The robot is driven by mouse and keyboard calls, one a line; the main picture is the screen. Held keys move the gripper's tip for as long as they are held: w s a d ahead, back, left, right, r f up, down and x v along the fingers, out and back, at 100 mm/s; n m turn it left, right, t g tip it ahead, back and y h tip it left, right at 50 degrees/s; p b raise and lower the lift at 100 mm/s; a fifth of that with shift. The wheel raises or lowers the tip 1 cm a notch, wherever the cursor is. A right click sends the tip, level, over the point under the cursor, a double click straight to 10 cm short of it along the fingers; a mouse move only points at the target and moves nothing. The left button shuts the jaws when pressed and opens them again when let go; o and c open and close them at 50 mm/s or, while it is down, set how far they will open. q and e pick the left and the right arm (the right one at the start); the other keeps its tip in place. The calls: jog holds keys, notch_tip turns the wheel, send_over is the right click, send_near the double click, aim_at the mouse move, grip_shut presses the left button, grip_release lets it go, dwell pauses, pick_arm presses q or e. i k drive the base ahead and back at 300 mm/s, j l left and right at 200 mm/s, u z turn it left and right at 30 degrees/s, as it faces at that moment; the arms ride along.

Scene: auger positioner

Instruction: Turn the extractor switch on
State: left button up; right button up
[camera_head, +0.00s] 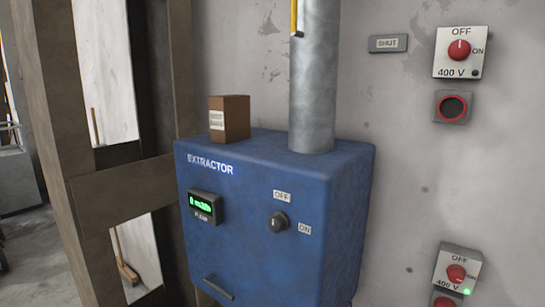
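The blue extractor box (255,245) stands in the middle of the camera_head view, marked EXTRACTOR on its front. Its black rotary switch (279,222) is on the front face, right of centre. An OFF label (282,196) sits above the switch and an ON label (305,229) to its right. The exact direction of the knob's pointer is hard to tell at this size. A small display (206,206) with green digits is on the left of the front. Neither of my grippers shows in this view.
A metal duct (315,80) rises from the box top, with a brown carton (229,118) beside it. A brown frame (130,187) stands at left. The space before the box front looks clear.

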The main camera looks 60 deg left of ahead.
aim_at(278, 221)
jog(key=u, duration=1.7)
jog(key=j, duration=1.2)
jog(key=i, duration=0.05)
